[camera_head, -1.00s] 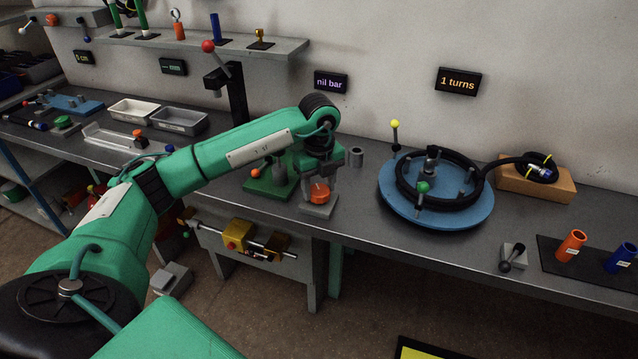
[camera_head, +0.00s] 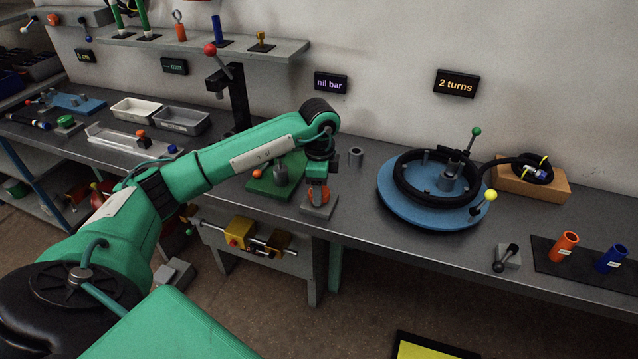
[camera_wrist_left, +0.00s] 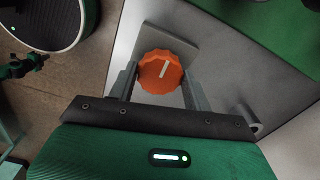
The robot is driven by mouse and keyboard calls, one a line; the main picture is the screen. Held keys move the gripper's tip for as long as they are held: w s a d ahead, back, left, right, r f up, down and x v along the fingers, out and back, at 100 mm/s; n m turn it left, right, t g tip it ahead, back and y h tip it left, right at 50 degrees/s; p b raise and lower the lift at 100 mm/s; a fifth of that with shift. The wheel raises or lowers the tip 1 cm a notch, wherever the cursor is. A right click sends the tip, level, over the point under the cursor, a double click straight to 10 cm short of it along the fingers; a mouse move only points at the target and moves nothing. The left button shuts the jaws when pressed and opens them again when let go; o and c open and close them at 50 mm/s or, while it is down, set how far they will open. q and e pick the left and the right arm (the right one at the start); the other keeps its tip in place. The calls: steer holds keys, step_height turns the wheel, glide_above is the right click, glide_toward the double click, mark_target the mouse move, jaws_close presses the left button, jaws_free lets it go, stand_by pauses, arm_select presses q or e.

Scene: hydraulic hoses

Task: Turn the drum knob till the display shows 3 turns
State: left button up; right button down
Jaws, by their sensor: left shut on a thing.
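The orange drum knob (camera_head: 318,195) sits on a small grey block on the bench. It has a scalloped edge and a white line on top in the left wrist view (camera_wrist_left: 160,72). My left gripper (camera_head: 319,188) points down over the knob. Its two fingers (camera_wrist_left: 158,84) lie on either side of the knob and are shut on it. The display (camera_head: 457,84) on the wall reads "2 turns". The blue drum (camera_head: 420,216) carries a coiled black hose (camera_head: 410,188), with a green-tipped and a yellow-tipped handle. My right gripper is not in view.
A green plate (camera_head: 270,183) with a grey post stands just left of the knob. A grey cylinder (camera_head: 356,156) stands behind it. A wooden block (camera_head: 545,188) holds the hose end at the right. A "nil bar" display (camera_head: 331,83) hangs on the wall.

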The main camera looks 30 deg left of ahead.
arm_select(q)
steer(key=shift+r+n, duration=0.15)
steer(key=shift+n, duration=0.35)
steer(key=n+p, duration=0.3)
steer(key=p, duration=0.2)
steer(key=shift+d+r+n, duration=0.1)
steer(key=shift+r+n, duration=0.05)
steer(key=shift+n, duration=0.15)
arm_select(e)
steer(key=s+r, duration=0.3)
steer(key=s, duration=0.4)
arm_select(q)
steer(key=n+p, duration=0.6)
steer(key=p, duration=1.2)
steer(key=shift+p, duration=0.3)
steer(key=shift+f+n+p, duration=0.25)
steer(key=shift+n+p, duration=0.05)
steer(key=shift+p, duration=0.6)
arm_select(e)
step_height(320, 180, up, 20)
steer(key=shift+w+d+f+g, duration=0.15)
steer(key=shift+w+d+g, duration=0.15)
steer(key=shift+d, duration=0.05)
arm_select(q)
steer(key=o, duration=1)
